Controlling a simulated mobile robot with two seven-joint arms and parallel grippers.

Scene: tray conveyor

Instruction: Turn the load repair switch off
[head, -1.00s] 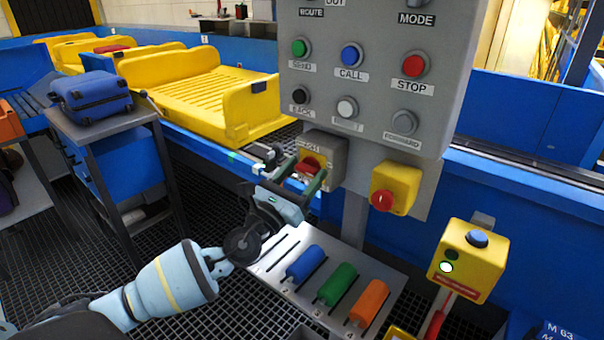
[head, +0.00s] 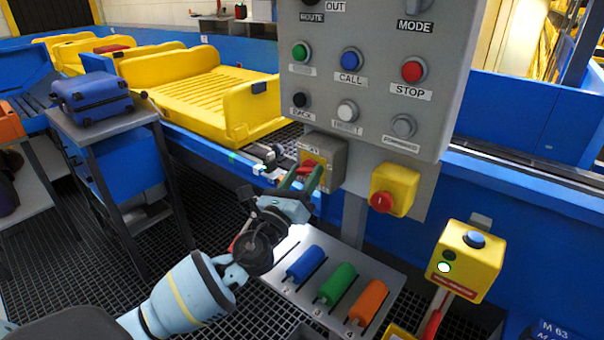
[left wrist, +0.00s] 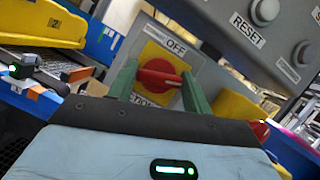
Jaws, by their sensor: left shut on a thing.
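The switch is a red knob (head: 307,166) on a yellow plate, on a grey box (head: 331,160) below the large button panel. In the left wrist view the red knob (left wrist: 152,77) lies roughly crosswise, with OFF on the label above it; the lower label is partly hidden. My left gripper (head: 303,175) reaches up to the box from below. Its green fingers stand on either side of the knob in the left wrist view (left wrist: 160,73), shut on it. My right gripper is not in view.
The grey button panel (head: 375,25) hangs just above. A yellow box with a red button (head: 394,190) is close on the right. A plate with coloured cylinders (head: 286,292) lies below the gripper. The blue conveyor with yellow trays (head: 205,95) runs behind. A yellow pendant (head: 464,262) stands right.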

